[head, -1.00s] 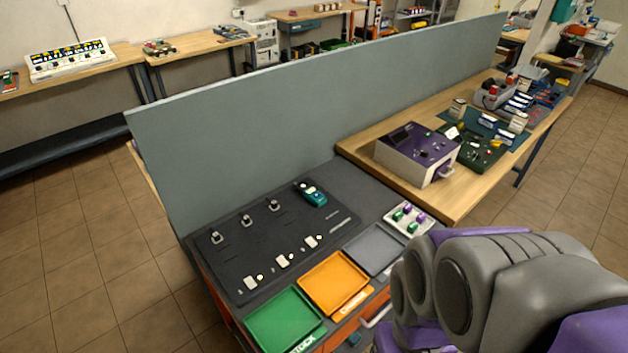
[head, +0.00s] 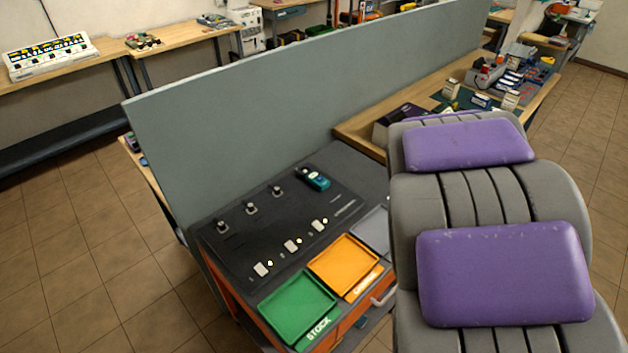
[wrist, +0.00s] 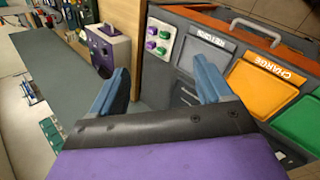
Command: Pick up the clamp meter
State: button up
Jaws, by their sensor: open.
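The clamp meter (head: 315,179) is a small teal tool with a dark end. In the head view it lies at the back right of the dark panel (head: 235,240) on the cart. I cannot make it out in the wrist view. My gripper (wrist: 160,72) shows in the wrist view with its two blue fingers wide apart and nothing between them. It hangs over the cart near the wooden bench edge. In the head view my arm fills the right side and the gripper itself does not show.
Green (head: 297,306), orange (head: 343,266) and grey (head: 374,229) trays line the cart front. A white block of green and purple buttons (wrist: 160,42) sits beside the grey tray. A tall grey partition (head: 290,90) stands behind the cart.

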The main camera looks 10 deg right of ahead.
jog(key=w+d+f+n+t, duration=0.2)
jog(key=w+n, duration=0.3)
jog(key=w, duration=0.2)
jog(key=w+d+f+n+t, duration=0.1)
jog(key=w+d+n+t, duration=0.1)
jog(key=w+n, duration=0.3)
jog(key=n+t+y+b, duration=0.25)
jog(key=n+y, duration=1.05)
jog(key=n, duration=0.8)
send_near(322, 181)
jog(key=shift+g, duration=0.35)
jog(key=s+d+r, duration=0.1)
jog(key=d, duration=0.1)
jog(key=s+d+r, duration=0.1)
jog(key=s+d, duration=0.1)
jog(key=shift+s+r, duration=0.15)
jog(key=shift+s, duration=0.15)
jog(key=shift+a+n+y, duration=0.3)
jog(key=shift+a, duration=0.05)
jog(key=b+x, duration=0.1)
jog(key=x, duration=1)
jog(key=shift+s+f, duration=0.1)
jog(key=shift+f, duration=0.1)
jog(key=shift+b+x, duration=0.55)
jog(key=shift+x, duration=2.55)
jog(key=shift+r, duration=0.25)
